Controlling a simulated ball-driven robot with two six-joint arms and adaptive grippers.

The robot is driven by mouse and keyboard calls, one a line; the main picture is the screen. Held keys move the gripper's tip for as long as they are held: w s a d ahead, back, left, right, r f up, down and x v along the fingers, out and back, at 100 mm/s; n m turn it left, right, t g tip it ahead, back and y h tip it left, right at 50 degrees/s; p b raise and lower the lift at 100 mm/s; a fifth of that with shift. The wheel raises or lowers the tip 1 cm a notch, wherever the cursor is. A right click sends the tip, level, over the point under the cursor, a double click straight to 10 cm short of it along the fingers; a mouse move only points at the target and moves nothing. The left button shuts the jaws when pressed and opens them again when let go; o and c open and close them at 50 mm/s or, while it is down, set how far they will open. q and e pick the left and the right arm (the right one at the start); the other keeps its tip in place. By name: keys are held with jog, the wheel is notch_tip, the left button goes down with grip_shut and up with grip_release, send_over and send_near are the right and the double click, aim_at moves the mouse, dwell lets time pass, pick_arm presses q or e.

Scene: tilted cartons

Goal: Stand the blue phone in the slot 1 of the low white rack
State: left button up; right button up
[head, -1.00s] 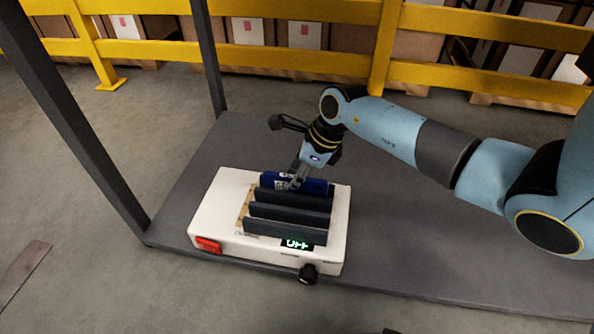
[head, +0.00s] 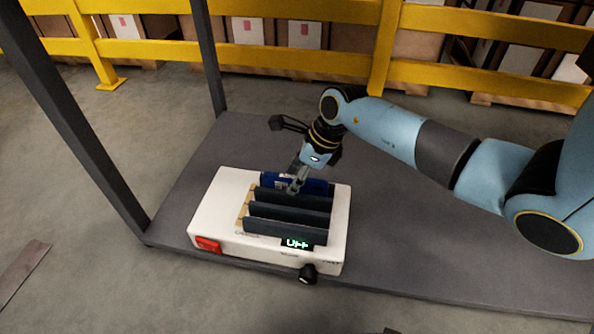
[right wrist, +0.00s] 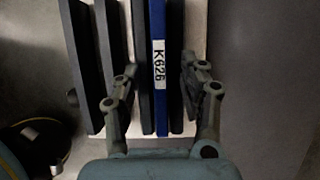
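The low white rack (head: 215,215) stands on the grey platform with several dark upright dividers on top. The blue phone (head: 314,186) stands on edge in the slot farthest from the front, mostly hidden behind a divider. In the right wrist view the phone (right wrist: 159,95) shows as a narrow blue strip with a white label "K626", between two dark dividers. My right gripper (head: 297,180) is above that slot, pointing down. In the wrist view the fingers of my right gripper (right wrist: 160,78) are spread on both sides of the phone with gaps. My left gripper is out of view.
The rack has a red switch (head: 208,244), a lit display (head: 297,243) and a black knob (head: 308,274) at its front. Dark posts (head: 75,115) rise at the platform's left side. A yellow rail (head: 300,60) and cartons stand behind. The platform (head: 440,255) is clear at right.

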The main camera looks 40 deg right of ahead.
jog(key=v, duration=1.2)
pick_arm(q)
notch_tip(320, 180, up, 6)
jog(key=p, duration=0.4)
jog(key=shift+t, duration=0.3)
pick_arm(e)
notch_tip(320, 180, up, 7)
